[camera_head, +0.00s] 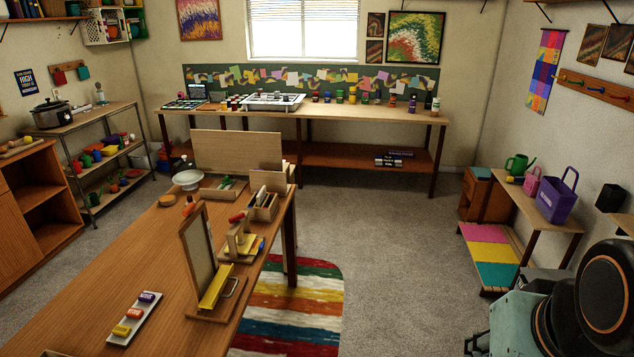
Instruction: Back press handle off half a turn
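A small wooden press-like device (241,243) stands near the right edge of the long wooden table (160,262), about halfway along it. It has a red handle (237,217) at its top, pointing left, and yellow at its base. The device is small in this view, so its screw and how tight it sits cannot be made out. My gripper is not in view. Dark round parts and a teal body at the lower right look like part of my arm, well apart from the press.
In front of the device, a tall framed screen (195,240) stands upright on a wooden base with a yellow block (215,287). A wooden box (262,207) stands behind it. A white tray (134,319) holds several colored pieces. Carpet (390,260) right of the table is clear.

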